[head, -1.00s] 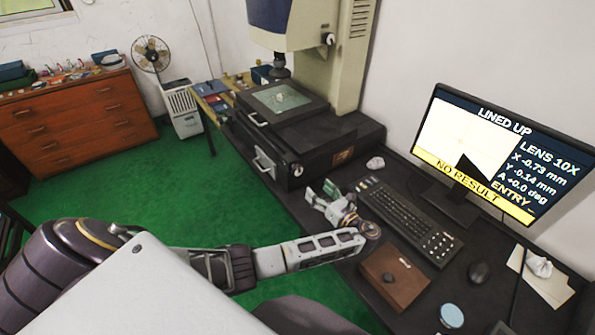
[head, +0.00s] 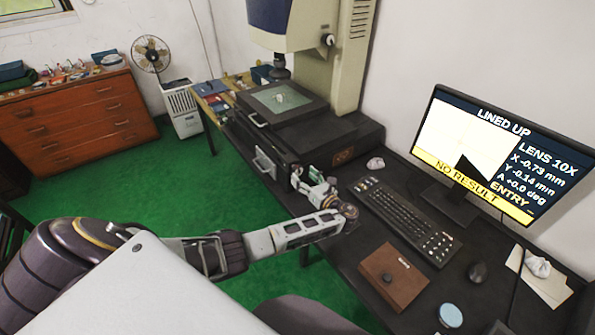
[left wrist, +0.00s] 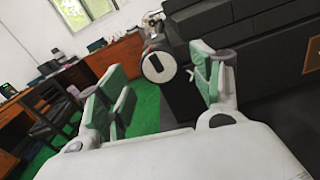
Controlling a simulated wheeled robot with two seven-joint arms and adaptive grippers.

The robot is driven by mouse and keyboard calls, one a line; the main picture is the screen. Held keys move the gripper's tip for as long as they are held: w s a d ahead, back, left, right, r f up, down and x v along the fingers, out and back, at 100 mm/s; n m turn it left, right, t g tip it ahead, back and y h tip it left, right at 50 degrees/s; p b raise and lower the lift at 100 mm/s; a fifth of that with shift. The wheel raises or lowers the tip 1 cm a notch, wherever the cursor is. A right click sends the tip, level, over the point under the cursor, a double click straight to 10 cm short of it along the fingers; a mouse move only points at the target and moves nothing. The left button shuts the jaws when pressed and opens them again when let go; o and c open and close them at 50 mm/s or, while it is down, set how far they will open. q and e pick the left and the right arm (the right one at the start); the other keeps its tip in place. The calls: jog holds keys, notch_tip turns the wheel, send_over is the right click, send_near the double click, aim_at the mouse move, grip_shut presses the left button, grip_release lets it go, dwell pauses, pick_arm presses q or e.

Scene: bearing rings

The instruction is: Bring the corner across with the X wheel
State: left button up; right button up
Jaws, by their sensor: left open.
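My left gripper (head: 304,177) is open at the front of the measuring machine, beside its dark base. In the left wrist view a round wheel with a black and white face (left wrist: 158,67) stands ahead between the open green-padded fingers (left wrist: 162,78), apart from both. I take it for the X wheel; in the head view the gripper largely hides it. The monitor (head: 480,145) shows a black corner on a pale field (head: 474,168), with LINED UP, X -0.73 mm, Y -0.14 mm, A +0.0 deg and NO RESULT. A small pale part (head: 279,98) lies on the glass stage (head: 290,106).
The keyboard (head: 405,220), brown box (head: 393,277) and mouse (head: 477,272) lie on the dark desk to the right of my left arm. The machine's column (head: 345,60) rises behind the stage. Green floor is open on the left.

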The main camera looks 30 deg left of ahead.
aim_at(300, 173)
pick_arm(q)
jog(key=shift+x, duration=2.4)
jog(key=shift+c, duration=0.2)
jog(key=c, duration=1)
